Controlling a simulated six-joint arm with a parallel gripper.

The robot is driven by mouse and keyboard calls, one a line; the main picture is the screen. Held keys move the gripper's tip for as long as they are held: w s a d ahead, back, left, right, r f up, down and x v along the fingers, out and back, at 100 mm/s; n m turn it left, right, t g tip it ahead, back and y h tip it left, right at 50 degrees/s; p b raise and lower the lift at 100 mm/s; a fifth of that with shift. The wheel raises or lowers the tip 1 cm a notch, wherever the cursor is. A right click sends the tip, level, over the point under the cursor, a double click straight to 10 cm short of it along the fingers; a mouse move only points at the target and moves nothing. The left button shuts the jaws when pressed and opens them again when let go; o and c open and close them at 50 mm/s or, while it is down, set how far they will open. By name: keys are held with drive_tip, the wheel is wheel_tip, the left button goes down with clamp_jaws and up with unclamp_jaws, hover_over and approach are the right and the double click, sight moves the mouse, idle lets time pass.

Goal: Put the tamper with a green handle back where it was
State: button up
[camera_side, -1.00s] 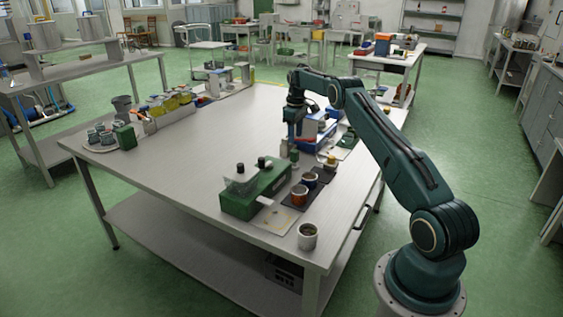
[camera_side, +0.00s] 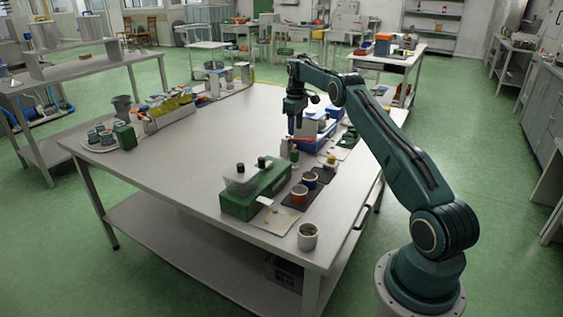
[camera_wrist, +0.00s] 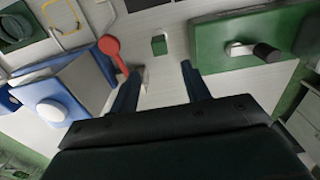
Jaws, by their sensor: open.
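A small upright piece with a green top, which looks like the green-handled tamper (camera_wrist: 159,45), stands on the table ahead of my fingertips in the wrist view. In the side view, a small green-and-grey upright piece (camera_side: 294,155) shows below my gripper (camera_side: 297,128), beside the green box; it seems to be the same tamper. My gripper is open, and its two blue fingers (camera_wrist: 160,80) are apart with nothing between them. It hangs above the table, clear of the piece. I cannot make out a marked spot under the tamper.
A green box (camera_side: 238,208) with black knobs stands close by; it also shows at right in the wrist view (camera_wrist: 212,38). A blue-and-white box (camera_wrist: 80,82) and a red round-ended tool (camera_wrist: 110,46) lie at left there. Cups stand on a dark mat (camera_side: 317,182). The table's left middle is clear.

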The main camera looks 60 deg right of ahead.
drive_tip(key=a+r+t, duration=0.2)
drive_tip(key=a+r, duration=1.6)
drive_tip(key=s+a+r+t+h, duration=0.1)
drive_tip(key=s+a+r, duration=0.5)
drive_tip(key=s+a, duration=0.6)
drive_tip(key=s+a+f+t, duration=0.1)
drive_tip(key=s+a+f, duration=0.2)
drive_tip(key=s+a, duration=0.3)
drive_tip(key=s+a+f+t+y, duration=0.1)
drive_tip(key=s+a+f, duration=0.2)
drive_tip(key=s+a, duration=0.4)
drive_tip(key=shift+s+f+t, duration=0.15)
drive_tip(key=shift+s+t, duration=0.15)
drive_tip(key=shift+s, duration=3.3)
